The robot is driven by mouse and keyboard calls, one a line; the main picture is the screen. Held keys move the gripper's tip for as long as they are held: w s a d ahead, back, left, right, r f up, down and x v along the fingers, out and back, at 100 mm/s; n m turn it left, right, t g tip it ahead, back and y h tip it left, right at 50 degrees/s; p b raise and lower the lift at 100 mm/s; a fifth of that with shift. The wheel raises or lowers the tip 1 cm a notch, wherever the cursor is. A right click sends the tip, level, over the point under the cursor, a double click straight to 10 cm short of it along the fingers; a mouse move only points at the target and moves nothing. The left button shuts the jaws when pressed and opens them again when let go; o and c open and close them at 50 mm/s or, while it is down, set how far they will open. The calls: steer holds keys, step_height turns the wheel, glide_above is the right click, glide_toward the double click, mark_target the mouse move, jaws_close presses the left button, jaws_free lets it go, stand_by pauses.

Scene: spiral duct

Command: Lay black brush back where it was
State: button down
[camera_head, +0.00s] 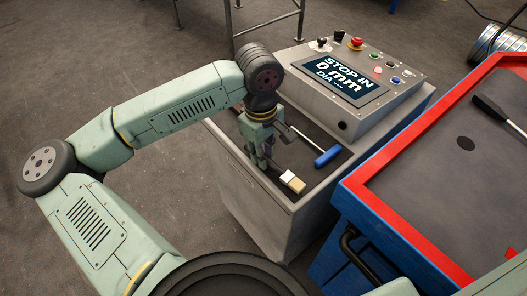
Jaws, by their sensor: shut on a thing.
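My gripper (262,161) points down into the dark recessed tray of the grey machine cabinet, and its jaws are shut. A small cream and yellow block-like end (292,182) shows just right of and below the fingers, at the tray's front edge. It looks like the head of the black brush, with a dark part running back to the jaws. The fingers hide most of the handle. I cannot tell whether the brush touches the tray floor.
A blue-handled tool (328,156) lies in the tray (310,138) to the right of my gripper. A red-rimmed blue cart (400,150) stands close on the right with a black-handled tool (497,115) on top.

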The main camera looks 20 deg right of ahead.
steer(key=shift+f+b, duration=0.3)
steer(key=c, duration=1.4)
jaws_free()
step_height(320, 180, up, 12)
steer(key=shift+a, duration=0.2)
